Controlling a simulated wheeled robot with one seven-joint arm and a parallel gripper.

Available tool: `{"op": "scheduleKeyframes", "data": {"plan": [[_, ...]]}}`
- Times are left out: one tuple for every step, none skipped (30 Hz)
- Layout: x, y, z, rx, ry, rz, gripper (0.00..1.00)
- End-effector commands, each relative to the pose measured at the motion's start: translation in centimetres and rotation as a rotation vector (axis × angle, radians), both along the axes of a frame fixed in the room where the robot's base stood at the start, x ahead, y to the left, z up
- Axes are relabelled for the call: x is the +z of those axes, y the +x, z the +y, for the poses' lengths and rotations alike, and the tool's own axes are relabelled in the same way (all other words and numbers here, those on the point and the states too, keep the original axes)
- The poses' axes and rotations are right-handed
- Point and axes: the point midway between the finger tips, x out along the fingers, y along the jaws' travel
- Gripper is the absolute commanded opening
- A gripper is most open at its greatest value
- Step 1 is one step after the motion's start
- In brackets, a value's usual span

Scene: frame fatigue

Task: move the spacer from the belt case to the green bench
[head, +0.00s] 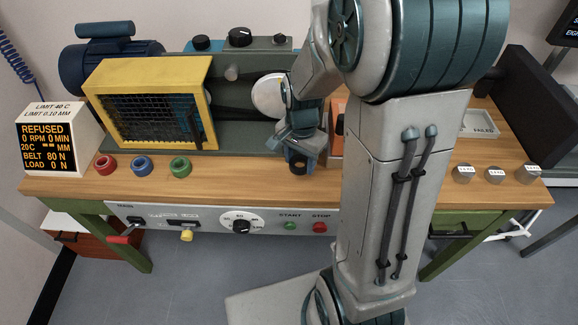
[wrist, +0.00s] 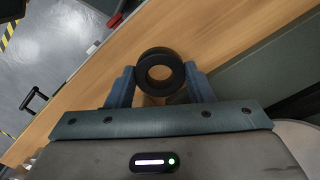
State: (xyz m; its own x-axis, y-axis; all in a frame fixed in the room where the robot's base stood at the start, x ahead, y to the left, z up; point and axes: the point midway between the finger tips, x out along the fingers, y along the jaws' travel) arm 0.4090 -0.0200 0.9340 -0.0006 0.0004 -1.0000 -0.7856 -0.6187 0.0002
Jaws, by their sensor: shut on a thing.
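The spacer, a black ring (wrist: 142,73), is held between the two blue fingers of my gripper (wrist: 161,87) in the wrist view. In the head view my gripper (head: 298,158) points down over the middle of the bench, and the spacer shows only as a small dark shape at its tips. The green bench (head: 225,183) has a bare wooden top and green legs. I cannot tell whether the spacer touches the wood. A yellow-framed mesh guard (head: 148,64) stands on the machine at the left; I cannot tell whether it is the belt case.
Red (head: 105,166), blue (head: 142,166) and green (head: 180,166) rings lie along the front left. A display box (head: 48,140) reads REFUSED. Several metal weights and a tray (head: 478,123) are at the right. The front strip near my gripper is clear; my arm hides the centre right.

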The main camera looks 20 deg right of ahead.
Motion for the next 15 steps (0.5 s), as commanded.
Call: {"op": "scheduleKeyframes", "data": {"plan": [[-0.5,0.6,0.6,0.004,0.000,0.003,0.24],[-0.8,0.9,0.9,0.004,0.000,0.003,0.24],[-1.0,1.4,1.2,0.004,0.000,0.002,0.24],[-1.2,1.6,1.4,0.004,0.000,0.002,0.24],[-1.4,1.8,1.6,0.003,0.000,0.002,0.24],[-1.6,2.0,1.8,0.003,-0.001,0.001,0.24],[-1.7,2.2,1.9,0.003,0.000,0.000,0.24],[-1.8,2.3,1.9,0.003,0.000,0.000,0.24],[-1.9,2.3,2.0,0.003,0.000,0.000,0.24],[-2.1,2.3,2.0,0.003,0.000,0.001,0.24],[-2.4,2.3,2.0,0.003,0.000,0.002,0.24],[-2.9,2.3,2.0,0.002,0.000,0.003,0.24],[-3.3,2.3,2.0,0.002,0.000,0.005,0.24],[-3.8,2.2,2.0,0.002,0.000,0.005,0.24],[-4.3,2.3,2.0,0.002,0.001,0.004,0.24]]}}
